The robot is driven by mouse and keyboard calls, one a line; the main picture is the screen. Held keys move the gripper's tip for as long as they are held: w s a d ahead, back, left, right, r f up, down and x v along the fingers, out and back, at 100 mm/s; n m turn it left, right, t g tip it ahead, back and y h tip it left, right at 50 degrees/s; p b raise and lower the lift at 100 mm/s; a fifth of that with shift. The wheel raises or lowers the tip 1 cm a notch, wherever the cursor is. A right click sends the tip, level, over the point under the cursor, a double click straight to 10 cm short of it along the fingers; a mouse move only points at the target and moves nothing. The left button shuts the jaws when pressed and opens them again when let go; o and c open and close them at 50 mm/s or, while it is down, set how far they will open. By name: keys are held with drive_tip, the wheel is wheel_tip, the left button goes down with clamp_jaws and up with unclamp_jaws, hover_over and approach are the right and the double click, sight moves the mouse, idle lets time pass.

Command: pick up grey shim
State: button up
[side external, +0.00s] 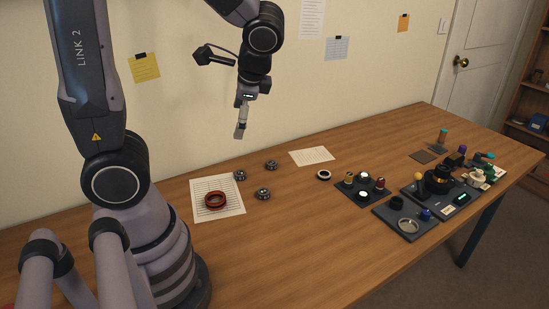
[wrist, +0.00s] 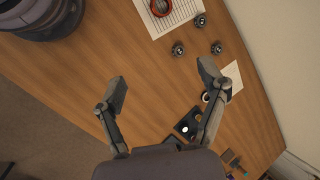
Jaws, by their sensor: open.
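My gripper (side external: 241,122) hangs in the air above the back of the table, fingers pointing down. In the wrist view my gripper (wrist: 163,88) has its two fingers wide apart, with only bare wood seen between them. I cannot tell for certain which part is the grey shim. A flat silver-grey ring (side external: 409,226) lies on the dark tray (side external: 391,229) at the front right, well away from my gripper. Three small grey metal rounds (side external: 263,194) stand loose on the table below my gripper; they also show at the top of the wrist view (wrist: 178,49).
A red ring (side external: 215,200) lies on a sheet of paper (side external: 234,205) at the left. A black-and-white ring (side external: 323,175) lies mid-table. Another dark tray (side external: 347,191) holds several small parts. A tall black assembly (side external: 438,181) stands at the right. The front middle of the table is clear.

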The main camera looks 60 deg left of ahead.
drive_tip(key=w+a+f+m+g+y, duration=0.1)
drive_tip(key=w+f+m+y, duration=0.35)
drive_tip(key=f, duration=0.35)
drive_tip(key=m+t+y, duration=0.3)
drive_tip(key=m+t, duration=0.2)
drive_tip(key=m, duration=0.7)
approach(264, 192)
drive_tip(key=shift+n, duration=0.25)
drive_tip(key=v, duration=0.4)
drive_tip(key=shift+d+r, duration=0.15)
drive_tip(key=shift+r, duration=0.1)
drive_tip(key=shift+a+f, duration=0.2)
drive_tip(key=shift+f, duration=0.05)
drive_tip(key=x, duration=1.3)
drive_tip(key=shift+a+f, duration=0.1)
drive_tip(key=shift+a, duration=0.1)
drive_tip(key=c, duration=1.2)
